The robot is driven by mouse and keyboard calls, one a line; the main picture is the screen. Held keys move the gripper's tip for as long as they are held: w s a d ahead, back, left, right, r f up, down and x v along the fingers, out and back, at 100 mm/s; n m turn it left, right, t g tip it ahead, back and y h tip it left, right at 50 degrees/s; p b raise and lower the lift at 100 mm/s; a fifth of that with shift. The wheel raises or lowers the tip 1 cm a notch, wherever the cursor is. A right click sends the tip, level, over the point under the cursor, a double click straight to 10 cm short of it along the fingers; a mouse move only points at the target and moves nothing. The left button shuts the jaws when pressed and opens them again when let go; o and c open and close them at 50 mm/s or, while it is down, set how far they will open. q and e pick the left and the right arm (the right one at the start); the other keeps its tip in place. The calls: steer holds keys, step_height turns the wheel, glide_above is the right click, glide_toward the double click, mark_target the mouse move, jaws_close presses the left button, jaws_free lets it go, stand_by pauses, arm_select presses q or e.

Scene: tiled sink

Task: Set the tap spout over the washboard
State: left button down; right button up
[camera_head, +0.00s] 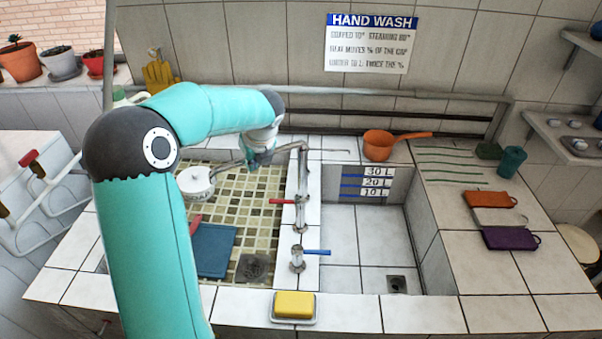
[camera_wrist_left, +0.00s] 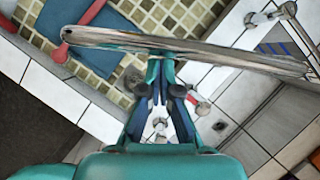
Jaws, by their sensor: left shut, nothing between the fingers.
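The metal tap spout (camera_head: 232,163) runs left from the top of its post (camera_head: 302,175), over the mosaic-tiled basin. It also crosses the left wrist view as a long tube (camera_wrist_left: 190,48). My left gripper (camera_head: 258,157) is shut and empty beside the spout, its tips (camera_wrist_left: 160,68) close against the tube; I cannot tell if they touch. I cannot clearly identify the washboard. A flat blue board (camera_head: 214,250) lies in the mosaic basin, with a red handle-like piece beside it. Green ridged lines (camera_head: 445,163) mark the right counter. My right gripper is not in view.
A red-lever tap (camera_head: 285,201) and a blue-lever tap (camera_head: 314,252) stand on the divider. The right basin (camera_head: 365,240) is empty. An orange pan (camera_head: 379,146) sits behind it. Yellow soap (camera_head: 294,304) lies in front. A white pot-like object (camera_head: 195,180) is in the left basin.

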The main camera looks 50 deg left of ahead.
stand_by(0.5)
arm_select(q)
steer(key=s+d+r+b, duration=0.2)
steer(key=d+r, duration=0.5)
steer(key=r, duration=0.1)
steer(key=shift+s+d, duration=0.2)
steer(key=shift+d, duration=0.2)
